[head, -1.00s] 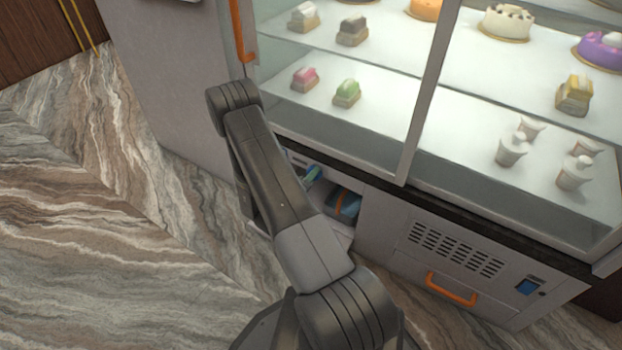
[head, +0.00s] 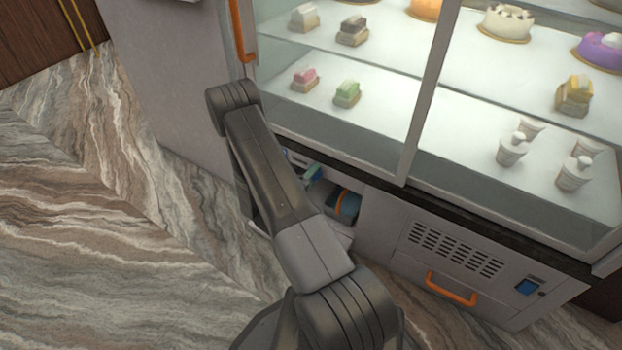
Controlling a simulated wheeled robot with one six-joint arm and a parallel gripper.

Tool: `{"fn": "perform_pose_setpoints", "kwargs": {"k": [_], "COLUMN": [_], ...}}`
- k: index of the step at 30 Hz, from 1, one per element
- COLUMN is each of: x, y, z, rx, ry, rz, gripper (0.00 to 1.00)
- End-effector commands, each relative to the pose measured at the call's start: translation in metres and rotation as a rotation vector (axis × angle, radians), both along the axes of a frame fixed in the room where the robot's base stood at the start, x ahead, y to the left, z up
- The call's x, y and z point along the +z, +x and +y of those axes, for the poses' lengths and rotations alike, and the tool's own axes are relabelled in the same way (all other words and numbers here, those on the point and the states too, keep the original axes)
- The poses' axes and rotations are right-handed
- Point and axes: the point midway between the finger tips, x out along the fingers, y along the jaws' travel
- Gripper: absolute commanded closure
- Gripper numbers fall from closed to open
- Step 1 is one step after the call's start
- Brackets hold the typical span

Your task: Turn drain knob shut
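I cannot make out the drain knob in the head view. An open low compartment (head: 335,228) sits under the glass display case, left of the vented panel, and my arm covers part of it. Inside it are a blue rounded thing with an orange band (head: 345,207) and a small blue-green thing (head: 312,173) nearer my arm. My gripper is not in view; the arm's visible links stand in front of the compartment and hide what is behind them.
The glass display case (head: 425,95) holds cakes, sweets and cups. Its orange handle (head: 241,30) is above my arm's elbow. A vented panel (head: 455,250) with an orange handle (head: 451,289) and a small blue display (head: 528,286) is at right. The marbled floor (head: 90,240) at left is clear.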

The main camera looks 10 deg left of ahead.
Motion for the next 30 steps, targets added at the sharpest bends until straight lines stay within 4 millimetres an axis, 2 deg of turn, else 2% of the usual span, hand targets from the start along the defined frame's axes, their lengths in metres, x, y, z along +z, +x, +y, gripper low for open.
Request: {"fn": "perform_pose_setpoints", "kwargs": {"k": [8, 13, 24, 30], "x": [0.0, 0.002, 0.007, 0.007], "y": [0.0, -0.012, -0.084, -0.114], "z": [0.0, 0.005, 0.031, 0.042], "rx": [0.0, 0.001, 0.005, 0.003], "ry": [0.001, 0.0, -0.003, 0.0], "rz": [-0.001, 0.001, 0.001, 0.0], "gripper": [0.33, 0.33, 0.33, 0.33]}}
